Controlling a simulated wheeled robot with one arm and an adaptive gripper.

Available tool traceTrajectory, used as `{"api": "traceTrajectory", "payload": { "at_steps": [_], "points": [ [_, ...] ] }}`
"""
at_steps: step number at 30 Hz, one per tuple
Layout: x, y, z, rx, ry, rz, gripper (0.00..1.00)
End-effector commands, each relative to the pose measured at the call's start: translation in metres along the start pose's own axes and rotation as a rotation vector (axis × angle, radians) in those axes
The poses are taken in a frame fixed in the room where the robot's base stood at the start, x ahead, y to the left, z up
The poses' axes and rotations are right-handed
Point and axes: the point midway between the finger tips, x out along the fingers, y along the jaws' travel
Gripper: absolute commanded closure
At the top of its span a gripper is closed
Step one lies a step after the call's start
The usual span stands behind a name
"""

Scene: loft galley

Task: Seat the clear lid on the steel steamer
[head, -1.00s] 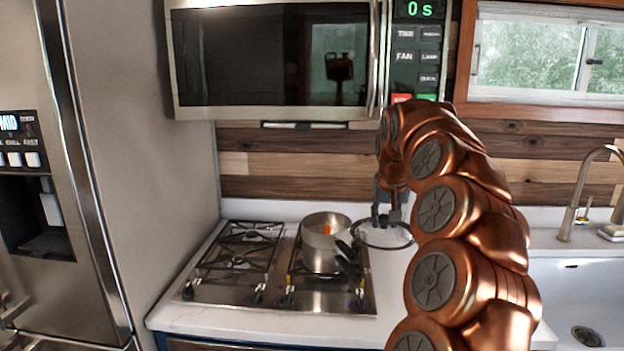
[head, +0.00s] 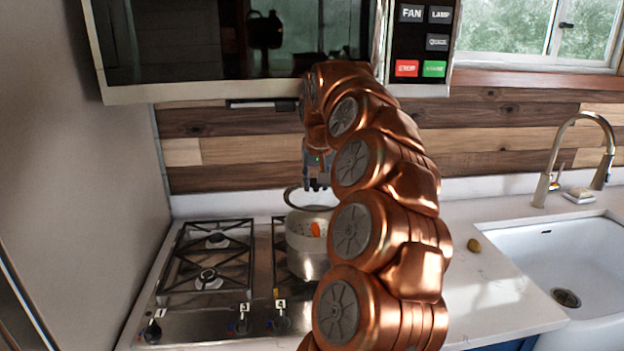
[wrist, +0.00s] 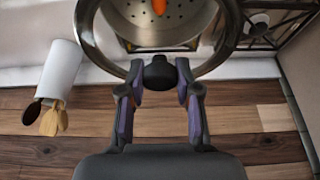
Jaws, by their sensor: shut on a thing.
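The steel steamer (head: 304,258) stands on the right side of the cooktop, partly hidden by my arm. Something orange shows inside it. In the wrist view its perforated inside (wrist: 178,32) shows through the clear lid. My gripper (head: 317,188) is above the steamer. In the wrist view my gripper (wrist: 158,75) is shut on the lid's black knob. The clear lid (head: 288,197) is held just above the steamer's mouth; its steel rim (wrist: 88,38) frames the steamer in the wrist view. I cannot tell whether the rim touches the pot.
The left burners (head: 206,265) are empty. A microwave (head: 240,90) hangs over the cooktop. A white utensil holder (wrist: 62,72) shows in the wrist view. The sink (head: 560,265) and faucet (head: 547,180) are at right, with a small brownish thing (head: 474,246) on the counter.

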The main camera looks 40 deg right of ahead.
Motion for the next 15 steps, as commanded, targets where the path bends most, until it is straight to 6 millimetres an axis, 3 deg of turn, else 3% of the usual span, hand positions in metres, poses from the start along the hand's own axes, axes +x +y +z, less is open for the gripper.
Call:
{"api": "traceTrajectory", "payload": {
  "at_steps": [15],
  "points": [
    [0.035,-0.002,0.014,-0.002,0.002,-0.002,0.95]
  ]
}}
